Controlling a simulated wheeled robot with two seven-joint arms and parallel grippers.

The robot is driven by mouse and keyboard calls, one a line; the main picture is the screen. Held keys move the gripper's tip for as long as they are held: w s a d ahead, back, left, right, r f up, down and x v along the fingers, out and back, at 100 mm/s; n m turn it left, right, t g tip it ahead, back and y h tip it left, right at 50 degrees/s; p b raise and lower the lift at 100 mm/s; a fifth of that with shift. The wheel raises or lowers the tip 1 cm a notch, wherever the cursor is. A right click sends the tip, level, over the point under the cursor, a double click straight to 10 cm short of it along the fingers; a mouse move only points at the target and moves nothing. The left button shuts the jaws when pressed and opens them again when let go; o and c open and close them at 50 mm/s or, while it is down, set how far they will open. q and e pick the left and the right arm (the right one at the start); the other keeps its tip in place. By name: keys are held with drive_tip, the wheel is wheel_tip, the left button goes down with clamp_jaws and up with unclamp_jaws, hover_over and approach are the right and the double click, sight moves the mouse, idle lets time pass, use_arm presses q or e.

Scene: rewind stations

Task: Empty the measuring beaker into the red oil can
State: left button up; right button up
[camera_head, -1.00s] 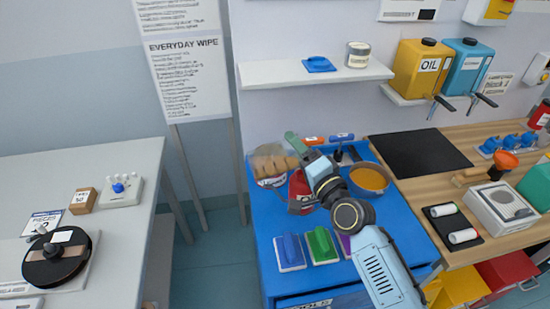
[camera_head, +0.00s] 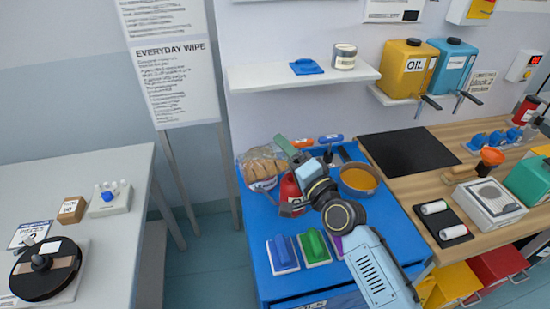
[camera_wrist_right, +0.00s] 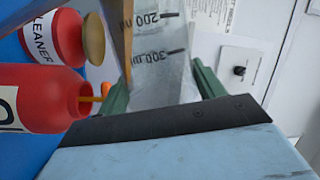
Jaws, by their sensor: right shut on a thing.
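The clear measuring beaker (camera_wrist_right: 160,72), with black 200 and 300 ml marks, is between the green fingers of my right gripper (camera_wrist_right: 160,88), which is shut on it. The beaker's contents are unclear. My left gripper is out of view.
A red cleaner bottle (camera_wrist_right: 52,38) stands near the can. A bagged loaf (camera_head: 261,165) is to the left and a pan of orange stuff (camera_head: 359,181) to the right. Blue and green pads (camera_head: 314,247) lie in front. A black mat (camera_head: 408,151) covers part of the wooden bench.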

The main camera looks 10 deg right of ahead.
drive_tip(key=shift+d+f+m+b, duration=0.2)
drive_tip(key=shift+f+m+b, duration=0.35)
drive_tip(key=shift+b, duration=0.3)
idle(1.6)
drive_tip(key=shift+f+m+b, duration=0.1)
drive_tip(key=shift+m+b, duration=0.15)
drive_tip(key=shift+b, duration=0.15)
drive_tip(key=shift+d, duration=0.1)
drive_tip(key=shift+d+m+t+b, duration=0.1)
drive_tip(key=shift+m+t+b, duration=0.3)
drive_tip(key=shift+m, duration=0.1)
idle(0.7)
